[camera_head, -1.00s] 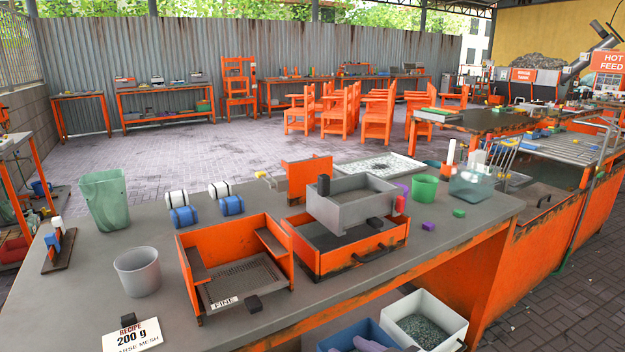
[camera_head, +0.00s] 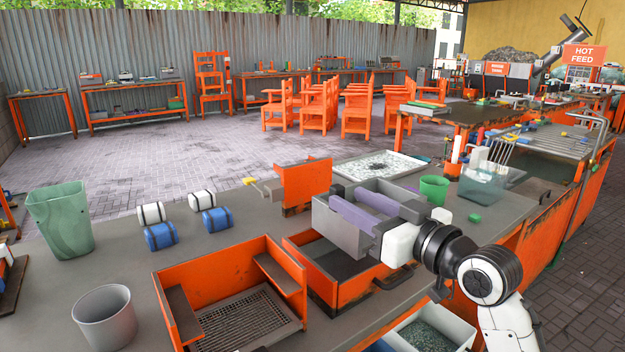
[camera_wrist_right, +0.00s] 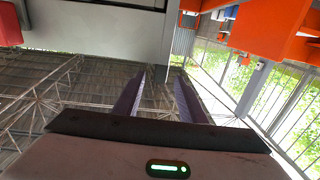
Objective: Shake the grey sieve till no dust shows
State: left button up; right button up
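The grey sieve (camera_head: 340,236) is a rectangular box resting over an orange open tray (camera_head: 318,278) in the head view. My right gripper (camera_head: 352,208) comes in from the right, with its two purple fingers apart across the sieve's top. It is open; I cannot tell whether a finger touches the sieve. In the right wrist view the purple fingers (camera_wrist_right: 160,98) stand apart with nothing visible between them. The arm and fingers hide much of the sieve's inside and right side, so dust in it cannot be judged. My left gripper is not in view.
An orange tray with a slotted floor (camera_head: 240,325) stands left of the sieve. A green bin (camera_head: 62,225), a grey cup (camera_head: 105,318) and blue and white rolls (camera_head: 161,236) stand further left. A green cup (camera_head: 434,188) and a clear bin (camera_head: 483,186) stand to the right.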

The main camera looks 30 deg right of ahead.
aim_at(324, 202)
jog(key=w, duration=0.6)
jog(key=w+a, duration=0.1)
jog(key=w, duration=0.2)
jog(key=shift+p, duration=0.3)
grip_shut()
